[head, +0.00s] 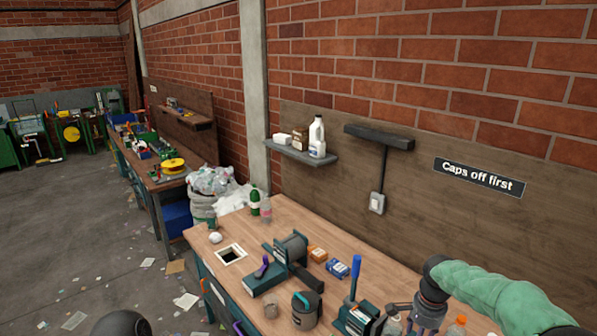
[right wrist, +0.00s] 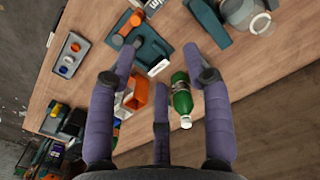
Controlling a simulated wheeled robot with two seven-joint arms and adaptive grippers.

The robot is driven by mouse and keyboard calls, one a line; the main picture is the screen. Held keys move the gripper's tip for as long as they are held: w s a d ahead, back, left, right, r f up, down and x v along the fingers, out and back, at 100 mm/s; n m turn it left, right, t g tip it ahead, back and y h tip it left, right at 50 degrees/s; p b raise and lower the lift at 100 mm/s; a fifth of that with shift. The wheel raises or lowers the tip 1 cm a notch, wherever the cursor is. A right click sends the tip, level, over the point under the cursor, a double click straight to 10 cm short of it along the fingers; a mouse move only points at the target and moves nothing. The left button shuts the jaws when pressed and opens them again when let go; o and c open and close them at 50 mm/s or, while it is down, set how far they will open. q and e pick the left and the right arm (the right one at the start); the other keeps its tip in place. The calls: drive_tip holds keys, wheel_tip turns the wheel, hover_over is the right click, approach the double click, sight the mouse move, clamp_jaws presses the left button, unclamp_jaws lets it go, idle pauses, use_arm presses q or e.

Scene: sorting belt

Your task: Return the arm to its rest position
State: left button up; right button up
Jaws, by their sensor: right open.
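My right arm in its green sleeve (head: 490,293) reaches in from the lower right of the head view. Its gripper (head: 428,314) is low in that view, over the near right part of the workbench (head: 290,218), partly cut off by the bottom edge. In the right wrist view the purple-fingered gripper (right wrist: 165,62) is spread open and holds nothing. A green bottle (right wrist: 182,100) shows between its fingers, apparently beyond them; the exact gap cannot be told. My left gripper is not in view.
An orange bin (right wrist: 137,96) and a grey tray (right wrist: 68,55) with small caps show in the right wrist view. In the head view, a blue-handled device (head: 355,277) and a grey canister (head: 305,309) stand left of the gripper. A wall shelf (head: 302,152) is behind.

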drive_tip(key=s+a+f+n+y, duration=0.1)
drive_tip(key=s+a+f+n, duration=0.2)
drive_tip(key=f, duration=0.5)
drive_tip(key=s+a+f+n+y, duration=0.1)
drive_tip(key=s+a+f, duration=0.1)
drive_tip(key=a+f, duration=0.45)
drive_tip(key=s+a+f+n+y, duration=0.1)
drive_tip(key=s+a+f+n, duration=0.2)
drive_tip(key=f, duration=0.5)
drive_tip(key=s+a+f+n, duration=0.1)
drive_tip(key=s+a+f, duration=0.3)
drive_tip(key=s, duration=0.5)
drive_tip(key=s+a+f+n, duration=0.1)
drive_tip(key=s+a+f, duration=0.3)
drive_tip(key=s, duration=0.4)
use_arm(q)
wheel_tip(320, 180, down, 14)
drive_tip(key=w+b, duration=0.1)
drive_tip(key=b, duration=1.2)
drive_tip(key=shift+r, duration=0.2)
use_arm(e)
wheel_tip(320, 180, down, 12)
drive_tip(key=w+a+n, duration=0.1)
drive_tip(key=shift+w+a+y, duration=0.3)
drive_tip(key=shift+a+y, duration=0.05)
drive_tip(key=shift+y, duration=0.05)
